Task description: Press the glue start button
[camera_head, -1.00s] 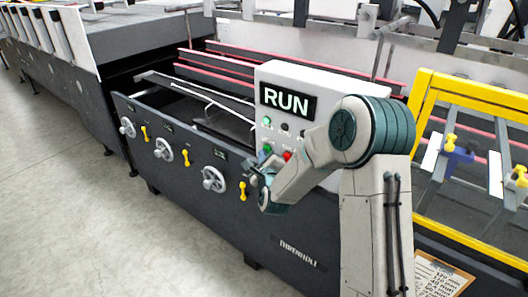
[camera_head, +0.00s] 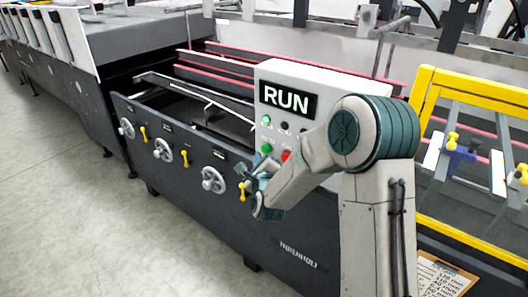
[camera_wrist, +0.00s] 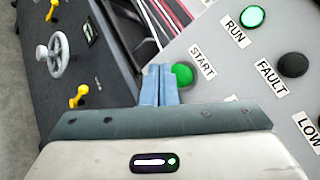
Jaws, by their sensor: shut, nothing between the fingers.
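The green START button (camera_wrist: 182,74) sits on the light control panel beside its START label. It also shows in the head view (camera_head: 267,149), left of a red button (camera_head: 287,156). My gripper (camera_wrist: 161,72) is shut and empty. In the wrist view its blue-grey fingertips are just left of the green button and overlap its left edge. I cannot tell whether they touch it. In the head view my gripper (camera_head: 248,170) is below and left of the button, in front of the machine's dark side.
The RUN lamp (camera_wrist: 253,17) glows green; the FAULT lamp (camera_wrist: 293,64) is dark. A RUN display (camera_head: 287,98) tops the panel. Handwheels (camera_head: 213,180) and yellow levers (camera_head: 185,158) line the dark side. A yellow guard frame (camera_head: 470,85) stands at right. Floor at left is clear.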

